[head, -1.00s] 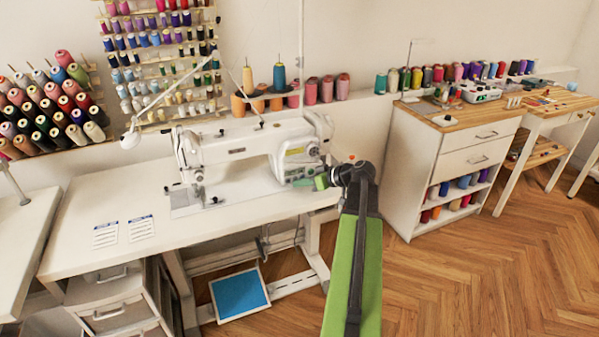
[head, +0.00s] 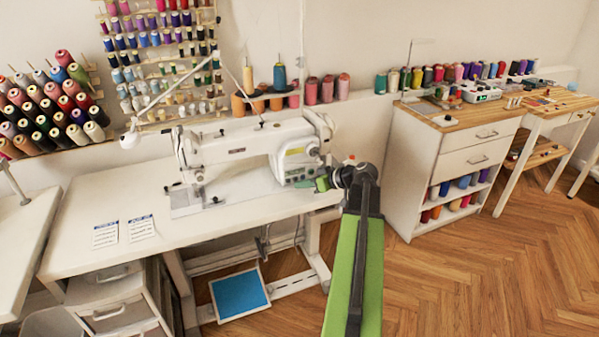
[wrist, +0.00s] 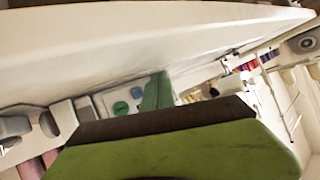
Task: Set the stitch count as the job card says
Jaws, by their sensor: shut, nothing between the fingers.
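The white sewing machine (head: 235,155) stands on its white table. A control panel (head: 297,174) is on the right end of its body. Two printed cards (head: 105,234) and (head: 141,228) lie at the table's front left; their text is too small to read. My green gripper (head: 318,185) is shut and empty, beside the panel's right side. In the wrist view, a green and a blue round button (wrist: 120,107) show on the panel just beyond my gripper (wrist: 158,100). The display's number cannot be read, and I cannot tell whether a fingertip touches a button.
The white table (head: 95,250) extends left of the machine. Thread cones (head: 325,89) stand behind it, with a thread rack on the wall. A white drawer cabinet (head: 460,165) stands to the right. A blue pedal (head: 240,293) is below. Open wooden floor lies right of the table.

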